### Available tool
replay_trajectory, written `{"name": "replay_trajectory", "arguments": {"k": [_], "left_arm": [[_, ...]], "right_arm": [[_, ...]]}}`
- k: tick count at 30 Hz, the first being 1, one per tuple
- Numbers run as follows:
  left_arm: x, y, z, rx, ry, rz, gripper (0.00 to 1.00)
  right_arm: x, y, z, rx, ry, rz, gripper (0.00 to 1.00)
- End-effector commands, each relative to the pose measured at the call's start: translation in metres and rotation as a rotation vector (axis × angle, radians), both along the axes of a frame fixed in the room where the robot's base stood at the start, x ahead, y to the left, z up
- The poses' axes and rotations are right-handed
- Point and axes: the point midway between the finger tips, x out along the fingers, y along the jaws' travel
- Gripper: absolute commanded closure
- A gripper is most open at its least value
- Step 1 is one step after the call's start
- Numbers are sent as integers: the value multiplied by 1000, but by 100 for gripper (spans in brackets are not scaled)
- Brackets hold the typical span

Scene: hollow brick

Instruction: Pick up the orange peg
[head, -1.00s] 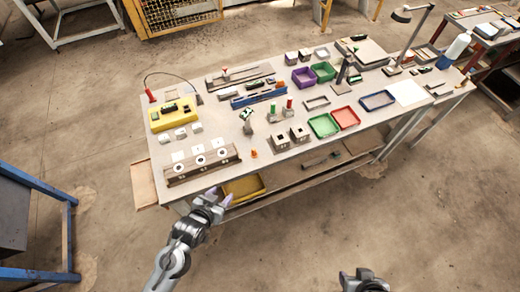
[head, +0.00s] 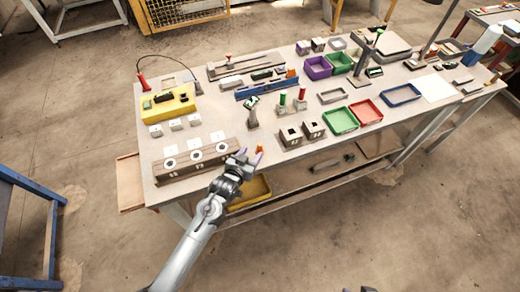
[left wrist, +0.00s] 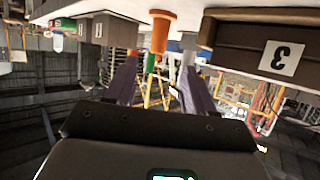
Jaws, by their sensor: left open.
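The small orange peg (head: 259,149) stands on the workbench top near its front edge. My left gripper (head: 249,159) is at that edge, just in front of the peg, open and empty. In the left wrist view the picture is upside down. There the orange peg (left wrist: 160,30) hangs from the tabletop at the upper middle, roughly in line with the gap between the open fingers (left wrist: 157,82). I cannot tell whether the fingers reach around it.
A long brown block with round holes (head: 197,166) lies left of the peg. Two grey square blocks (head: 291,138) stand to its right, and a grey stand (head: 252,117) is behind it. A yellow bin (head: 252,192) sits on the shelf below.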

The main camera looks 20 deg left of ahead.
Motion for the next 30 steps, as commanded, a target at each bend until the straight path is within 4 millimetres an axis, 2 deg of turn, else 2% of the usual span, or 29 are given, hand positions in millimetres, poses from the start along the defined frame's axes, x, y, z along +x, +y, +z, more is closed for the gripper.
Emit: {"name": "replay_trajectory", "arguments": {"k": [10,21,30], "left_arm": [[21,-3,-9,-1,0,0,46],[57,-8,-25,-1,0,0,46],[59,-8,-26,0,1,0,46]], "right_arm": [[1,0,-2,0,-2,0,57],[1,0,-7,0,-3,0,57],[1,0,-7,0,-2,1,57]]}}
